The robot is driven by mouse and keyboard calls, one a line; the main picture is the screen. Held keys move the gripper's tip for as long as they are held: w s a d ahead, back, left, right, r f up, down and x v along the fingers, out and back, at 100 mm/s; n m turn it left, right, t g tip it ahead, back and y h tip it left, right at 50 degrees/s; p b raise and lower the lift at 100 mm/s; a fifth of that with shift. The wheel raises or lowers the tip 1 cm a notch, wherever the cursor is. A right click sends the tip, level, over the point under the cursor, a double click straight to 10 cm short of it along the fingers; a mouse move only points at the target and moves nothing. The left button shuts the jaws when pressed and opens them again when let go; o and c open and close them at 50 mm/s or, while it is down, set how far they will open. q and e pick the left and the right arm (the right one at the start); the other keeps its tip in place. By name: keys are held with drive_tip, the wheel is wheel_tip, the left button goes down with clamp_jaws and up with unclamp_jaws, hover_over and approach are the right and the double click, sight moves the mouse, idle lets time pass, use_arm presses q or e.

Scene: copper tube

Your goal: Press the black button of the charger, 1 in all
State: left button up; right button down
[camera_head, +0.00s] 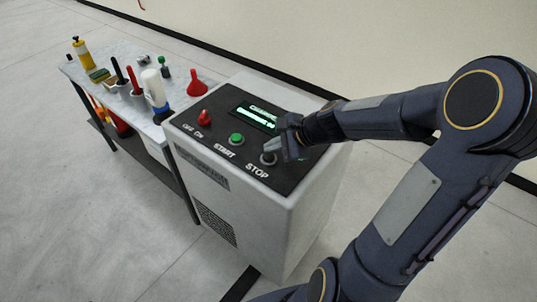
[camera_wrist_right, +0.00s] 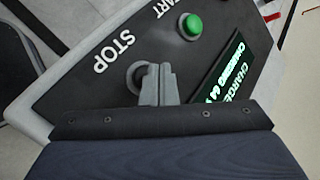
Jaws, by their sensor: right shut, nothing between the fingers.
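The charger (camera_head: 255,215) is a pale cabinet with a dark sloped top panel. Its black button (camera_head: 267,160) sits in a grey ring above the word STOP. My right gripper (camera_head: 287,150) is shut and empty, with its fingertips at the button's right side in the head view. In the right wrist view the shut fingertips (camera_wrist_right: 156,72) overlap part of the button (camera_wrist_right: 134,77) and hide some of it. I cannot tell whether they touch it or whether it is pressed in. My left gripper is not in view.
The panel also has a green START button (camera_head: 236,138), a red knob (camera_head: 205,118) and a lit green display (camera_head: 257,114). A table (camera_head: 115,50) with bottles, a red funnel (camera_head: 197,86) and tools stands left of the charger. The floor in front is clear.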

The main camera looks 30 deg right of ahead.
sight(273, 156)
drive_tip(key=shift+f, duration=0.15)
idle(0.8)
drive_tip(key=shift+f+b, duration=0.3)
drive_tip(key=shift+b, duration=0.1)
drive_tip(key=shift+f+b, duration=0.5)
idle(0.5)
drive_tip(key=shift+r, duration=0.1)
drive_tip(key=shift+r+p, duration=0.85)
wheel_tip(273, 156, up, 5)
drive_tip(key=p, duration=0.4)
drive_tip(key=shift+r+p, duration=0.1)
drive_tip(key=shift+p, duration=0.25)
